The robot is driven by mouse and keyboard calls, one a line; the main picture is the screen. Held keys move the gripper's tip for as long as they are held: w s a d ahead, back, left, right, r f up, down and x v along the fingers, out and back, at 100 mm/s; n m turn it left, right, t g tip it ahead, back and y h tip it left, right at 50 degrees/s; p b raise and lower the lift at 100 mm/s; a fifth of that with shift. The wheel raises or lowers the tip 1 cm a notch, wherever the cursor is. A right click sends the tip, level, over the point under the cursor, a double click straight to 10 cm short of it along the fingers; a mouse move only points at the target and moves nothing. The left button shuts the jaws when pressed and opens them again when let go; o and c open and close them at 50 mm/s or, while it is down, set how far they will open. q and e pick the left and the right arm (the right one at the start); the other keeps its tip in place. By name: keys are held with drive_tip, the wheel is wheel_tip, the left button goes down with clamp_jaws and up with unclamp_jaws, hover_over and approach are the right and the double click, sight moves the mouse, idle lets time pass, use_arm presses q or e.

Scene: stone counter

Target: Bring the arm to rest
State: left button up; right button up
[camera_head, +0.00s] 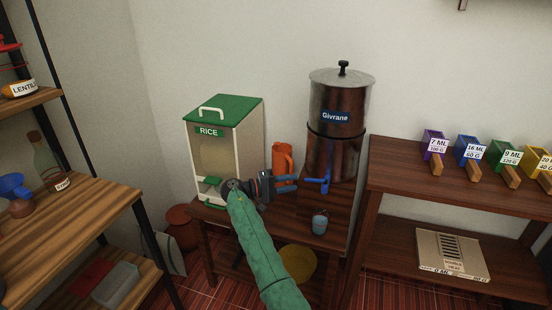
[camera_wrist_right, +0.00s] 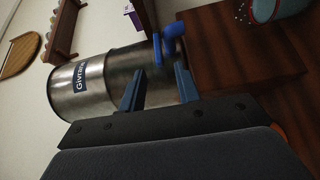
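My right arm, in a green sleeve, reaches in from the bottom of the head view. Its gripper (camera_head: 297,183) points right, in front of the orange jug and left of the blue tap (camera_head: 325,184) of the metal Givrane dispenser (camera_head: 336,150). In the right wrist view the two blue fingers stand apart with nothing held between them (camera_wrist_right: 156,80). The dispenser (camera_wrist_right: 98,85) and its blue tap (camera_wrist_right: 172,35) show beyond the fingertips. I cannot tell whether a finger touches the tap. My left gripper is not in view.
A small cup (camera_head: 320,223) stands on the low table below the tap; it also shows in the wrist view (camera_wrist_right: 275,8). A rice dispenser (camera_head: 222,150) and orange jug (camera_head: 283,160) stand close to my gripper. Shelves flank both sides, the right one (camera_head: 450,185) holding several labelled scoops.

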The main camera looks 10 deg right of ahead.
wheel_tip(320, 180, up, 5)
drive_tip(key=w+a+t+y, duration=0.1)
drive_tip(key=a+t+y, duration=0.3)
drive_tip(key=y, duration=0.6)
drive_tip(key=s+f+t+y, duration=0.3)
drive_tip(key=s+y, duration=0.4)
drive_tip(key=s, duration=0.6)
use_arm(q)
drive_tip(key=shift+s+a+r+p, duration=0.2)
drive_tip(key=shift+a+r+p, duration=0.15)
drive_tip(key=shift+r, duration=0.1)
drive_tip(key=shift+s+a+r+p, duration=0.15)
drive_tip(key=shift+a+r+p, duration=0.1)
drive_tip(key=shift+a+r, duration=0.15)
use_arm(e)
drive_tip(key=s+f+g+y, duration=0.1)
drive_tip(key=s+f, duration=0.6)
drive_tip(key=s, duration=0.7)
drive_tip(key=s+d+f+n+g+y, duration=0.1)
drive_tip(key=s+f+g, duration=0.2)
drive_tip(key=s+f, duration=0.4)
drive_tip(key=s+f+g, duration=0.2)
drive_tip(key=s+f, duration=0.5)
drive_tip(key=s, duration=1.5)
drive_tip(key=shift+s+d+f+n+g+y, duration=0.25)
drive_tip(key=shift+s+d+n+g+y, duration=0.05)
drive_tip(key=shift+d+y, duration=0.1)
